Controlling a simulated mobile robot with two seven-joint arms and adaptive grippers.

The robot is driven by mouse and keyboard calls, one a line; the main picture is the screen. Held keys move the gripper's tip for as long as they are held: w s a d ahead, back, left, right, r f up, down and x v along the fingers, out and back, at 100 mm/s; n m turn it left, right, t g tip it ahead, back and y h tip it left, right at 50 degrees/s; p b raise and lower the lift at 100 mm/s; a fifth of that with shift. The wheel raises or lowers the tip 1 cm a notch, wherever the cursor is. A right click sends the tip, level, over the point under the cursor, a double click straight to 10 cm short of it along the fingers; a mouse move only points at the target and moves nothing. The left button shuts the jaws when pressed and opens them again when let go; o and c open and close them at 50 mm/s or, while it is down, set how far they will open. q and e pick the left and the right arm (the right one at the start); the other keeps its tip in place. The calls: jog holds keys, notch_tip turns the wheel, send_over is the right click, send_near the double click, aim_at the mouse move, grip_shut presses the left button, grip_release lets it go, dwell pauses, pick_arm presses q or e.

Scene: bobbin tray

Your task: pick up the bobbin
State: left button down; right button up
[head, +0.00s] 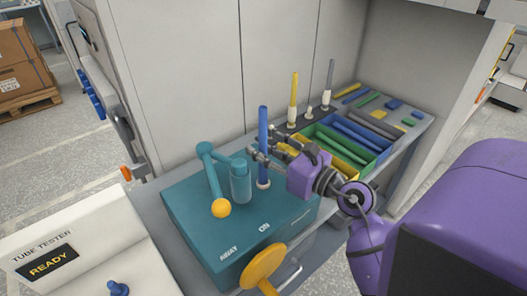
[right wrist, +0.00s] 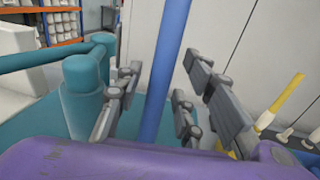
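A tall blue tube, which I take for the bobbin (head: 263,125), stands upright on a white base on top of the teal machine box (head: 190,228). In the right wrist view the blue bobbin (right wrist: 167,70) rises between the fingers of my right gripper (right wrist: 160,75), with a gap on both sides. In the head view my right gripper (head: 258,153) reaches in from the right at the bobbin's lower part. It is open and holds nothing. My left gripper is not in view.
A teal post (head: 240,182) and a lever with an orange knob (head: 220,208) stand close left of the bobbin. A yellow spindle (head: 293,98) and a grey one (head: 328,82) stand behind. A tray (head: 345,178) of coloured tubes lies to the right. A cabinet wall (head: 200,70) is behind.

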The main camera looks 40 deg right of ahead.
grip_shut()
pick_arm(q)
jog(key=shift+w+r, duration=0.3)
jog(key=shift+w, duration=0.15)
pick_arm(e)
jog(key=shift+r, duration=0.1)
